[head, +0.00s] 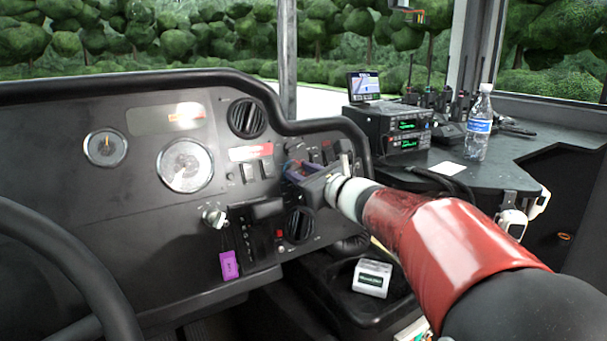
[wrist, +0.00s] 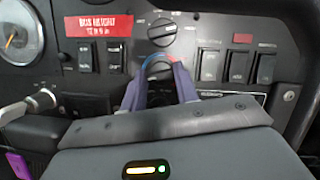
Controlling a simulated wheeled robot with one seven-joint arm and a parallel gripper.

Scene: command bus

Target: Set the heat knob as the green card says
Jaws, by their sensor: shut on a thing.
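My gripper (head: 299,170) reaches the dashboard switch panel in the head view. In the wrist view its two purple fingers (wrist: 160,78) are closed around a knob with a blue and red arc (wrist: 158,66), which looks like the heat knob. The fingers hide most of that knob, so I cannot read its setting. A second dark knob (wrist: 162,32) sits just above it, clear of the fingers. I cannot make out a green card in either view.
Rocker switches (wrist: 238,66) flank the knob on both sides. A key (head: 214,217) with a purple tag (head: 229,265) sits lower left. A white box with a dark label (head: 372,278) lies below my arm. A bottle (head: 479,123) and radios (head: 395,128) stand on the right counter.

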